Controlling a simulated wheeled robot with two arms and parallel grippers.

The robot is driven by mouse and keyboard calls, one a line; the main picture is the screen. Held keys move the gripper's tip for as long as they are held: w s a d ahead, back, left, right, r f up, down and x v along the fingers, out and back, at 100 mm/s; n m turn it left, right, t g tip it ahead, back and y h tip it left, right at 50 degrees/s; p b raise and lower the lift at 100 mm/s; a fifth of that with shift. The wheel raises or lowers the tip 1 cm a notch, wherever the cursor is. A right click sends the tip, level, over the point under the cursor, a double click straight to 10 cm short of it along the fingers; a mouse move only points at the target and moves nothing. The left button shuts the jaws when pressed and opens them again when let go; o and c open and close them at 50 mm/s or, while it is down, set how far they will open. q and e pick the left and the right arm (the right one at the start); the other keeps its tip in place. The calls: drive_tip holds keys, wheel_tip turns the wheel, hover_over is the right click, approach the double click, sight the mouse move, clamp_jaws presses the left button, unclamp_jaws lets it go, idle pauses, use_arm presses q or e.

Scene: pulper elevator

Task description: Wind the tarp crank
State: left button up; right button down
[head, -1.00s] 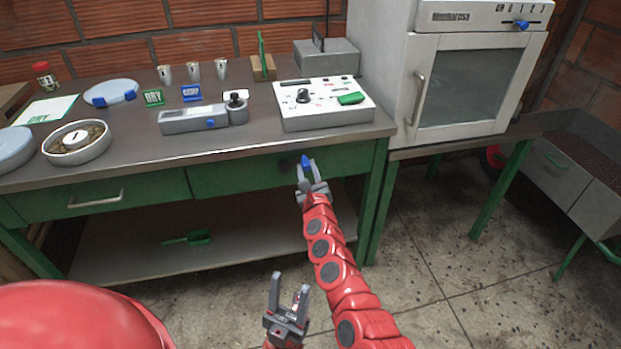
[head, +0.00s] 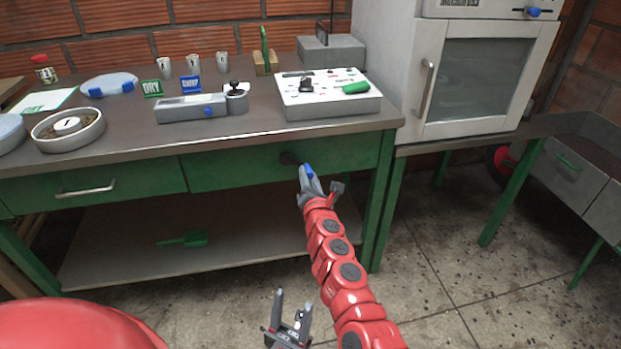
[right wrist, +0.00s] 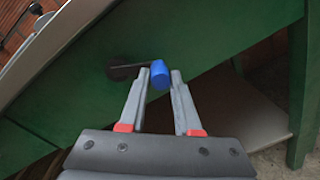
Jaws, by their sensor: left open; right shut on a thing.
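The tarp crank has a dark hub (head: 289,158) on the green front of the bench, below the table top. Its blue knob (head: 308,171) is to the lower right of the hub in the head view. My right gripper (head: 311,180) is shut on the knob. In the right wrist view the blue knob (right wrist: 160,75) sits between the two fingertips, and a thin dark crank arm (right wrist: 136,66) runs left from it to the hub. My left gripper (head: 291,305) is open and empty, low in the head view, over the floor in front of the bench.
A drawer with a handle (head: 85,189) is left of the crank. A lower shelf (head: 120,250) holds a green scoop (head: 183,239). A control box (head: 328,105) stands on the table above the crank. A bench leg (head: 377,200) is to the right; open floor lies beyond.

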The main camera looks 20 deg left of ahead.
drive_tip(key=s+a+f+m+b, duration=0.3)
drive_tip(key=m+b, duration=0.3)
drive_tip(key=m, duration=0.5)
drive_tip(key=shift+a+f+m+g+y, duration=0.2)
drive_tip(key=shift+a+m+g+y, duration=0.15)
drive_tip(key=shift+a, duration=0.3)
drive_tip(key=shift+s, duration=0.15)
drive_tip(key=c, duration=0.6)
unclamp_jaws()
drive_tip(key=shift+r, duration=0.1)
drive_tip(key=shift+r, duration=0.1)
